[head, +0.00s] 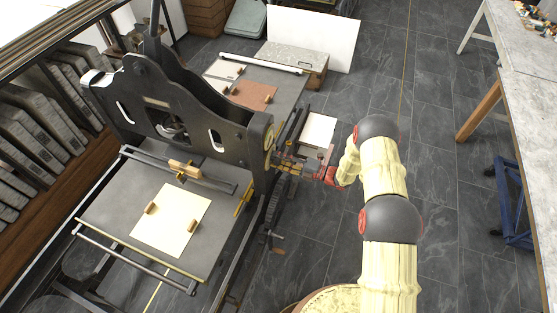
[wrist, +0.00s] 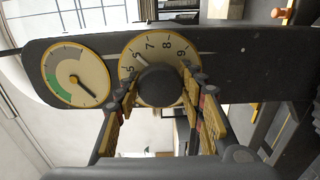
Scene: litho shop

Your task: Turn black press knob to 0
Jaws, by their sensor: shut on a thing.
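The black press knob (wrist: 158,86) sits in the middle of a cream dial with a yellow rim (wrist: 150,49) in the wrist view. Digits including 7 and 8 show along the dial's upper part; the lower part is hidden by the knob and fingers. I cannot make out which digit the knob points to. My gripper (wrist: 160,92) is shut on the knob, one finger on each side. In the head view my gripper (head: 277,162) reaches the right side of the dark press (head: 205,112), and the knob is hidden there.
A second gauge (wrist: 76,76) with a green sector and black needle is left of the dial. The press bed (head: 115,215) carries a cream sheet (head: 172,222). A grey worktable (head: 520,75) stands at right, with clear tiled floor between.

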